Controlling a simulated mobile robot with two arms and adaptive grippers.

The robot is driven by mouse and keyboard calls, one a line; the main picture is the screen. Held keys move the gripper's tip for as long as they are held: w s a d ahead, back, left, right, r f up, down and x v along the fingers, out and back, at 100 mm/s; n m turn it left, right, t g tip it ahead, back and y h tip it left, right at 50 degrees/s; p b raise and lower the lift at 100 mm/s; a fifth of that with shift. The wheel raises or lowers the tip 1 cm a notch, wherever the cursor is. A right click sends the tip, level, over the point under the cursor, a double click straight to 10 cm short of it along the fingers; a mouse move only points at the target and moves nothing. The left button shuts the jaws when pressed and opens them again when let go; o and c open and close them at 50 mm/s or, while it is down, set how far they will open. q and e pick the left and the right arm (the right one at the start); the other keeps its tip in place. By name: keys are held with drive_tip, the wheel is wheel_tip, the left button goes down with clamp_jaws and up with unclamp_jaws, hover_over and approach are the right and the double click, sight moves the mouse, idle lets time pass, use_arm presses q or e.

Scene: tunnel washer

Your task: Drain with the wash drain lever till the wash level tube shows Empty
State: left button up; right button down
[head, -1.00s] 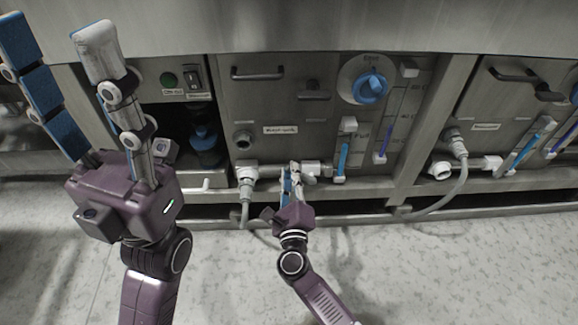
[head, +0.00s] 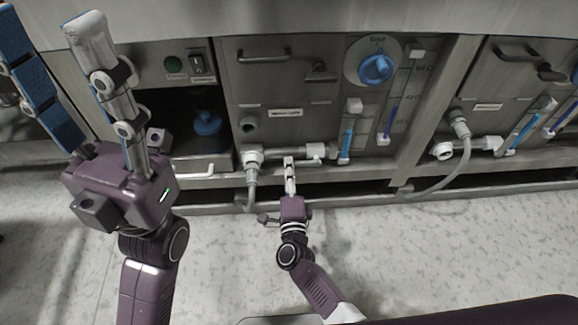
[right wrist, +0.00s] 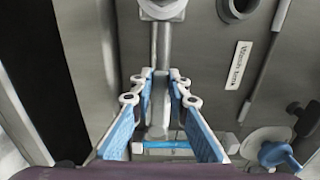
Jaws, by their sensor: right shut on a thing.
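The drain pipe with its white fittings (head: 318,150) runs along the bottom of the middle washer panel. My right gripper (head: 289,164) is at this pipe. In the right wrist view its blue-padded fingers (right wrist: 160,92) stand on either side of a grey bar (right wrist: 160,110), shut on it; I take this as the drain lever, but its outline merges with the pipe. A level tube (head: 347,138) right of the pipe shows a light blue column. A second tube (head: 388,122) shows a darker blue column. Their lettering is too small to read. My left gripper (head: 45,25) is open and empty.
A blue dial (head: 376,68) and dark handles (head: 263,56) are on the panel above. A grey hose (head: 251,185) hangs left of my right gripper. A similar panel with pipe and hose (head: 462,150) is at the right. The floor in front is clear.

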drive_tip(key=shift+a+f, duration=0.1)
drive_tip(key=shift+f, duration=0.1)
idle(0.3)
drive_tip(key=c, duration=1.8)
unclamp_jaws()
drive_tip(key=shift+c, duration=0.2)
drive_tip(key=s, duration=1.2)
drive_tip(key=shift+r, duration=0.15)
